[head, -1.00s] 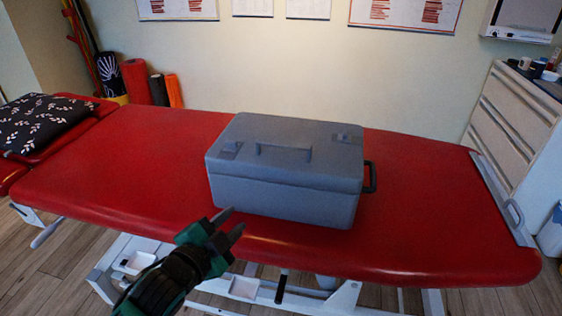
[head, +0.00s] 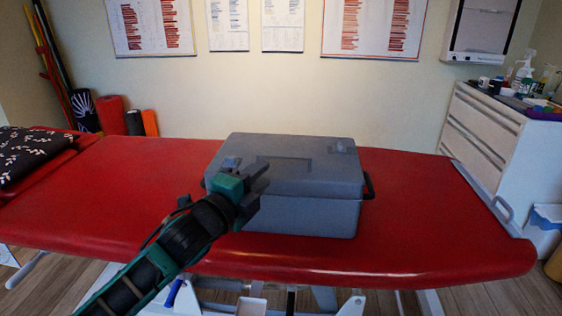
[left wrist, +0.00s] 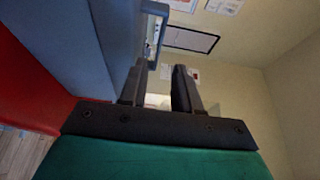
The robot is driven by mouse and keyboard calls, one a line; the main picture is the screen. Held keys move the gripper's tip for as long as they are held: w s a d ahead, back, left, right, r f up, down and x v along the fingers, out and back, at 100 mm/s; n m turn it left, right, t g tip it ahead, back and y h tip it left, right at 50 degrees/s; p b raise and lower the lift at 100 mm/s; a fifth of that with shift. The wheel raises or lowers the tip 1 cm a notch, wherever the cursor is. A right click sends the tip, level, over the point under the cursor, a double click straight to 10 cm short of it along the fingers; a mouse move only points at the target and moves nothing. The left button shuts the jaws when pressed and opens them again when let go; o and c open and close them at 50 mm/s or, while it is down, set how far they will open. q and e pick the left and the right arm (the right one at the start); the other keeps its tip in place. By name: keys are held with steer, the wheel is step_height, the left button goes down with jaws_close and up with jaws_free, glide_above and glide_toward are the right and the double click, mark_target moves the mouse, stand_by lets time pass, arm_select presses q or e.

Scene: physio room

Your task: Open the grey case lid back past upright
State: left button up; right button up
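The grey case (head: 300,213) stands on the red treatment table, its lid (head: 290,145) shut. A low carry handle (head: 305,160) shows on the lid; its left part is hidden behind my left gripper. My left gripper (head: 256,172) is in front of the left part of the lid in the head view, fingers pointing at the handle. In the left wrist view, the fingers (left wrist: 160,72) are apart with nothing held. The handle (left wrist: 158,38) shows just beyond them, lined up with the gap; I cannot tell whether they touch. My right gripper is out of view.
The red table (head: 430,220) is clear on both sides of the case. A side handle (head: 369,186) sticks out at the case's right. A patterned pillow (head: 35,152) lies at far left. A white drawer unit (head: 490,135) stands at right, the wall behind.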

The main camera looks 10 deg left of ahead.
mark_target(281, 158)
arm_select(q)
steer(key=b+x, duration=0.1)
steer(key=x, duration=0.8)
jaws_close()
stand_by(1.3)
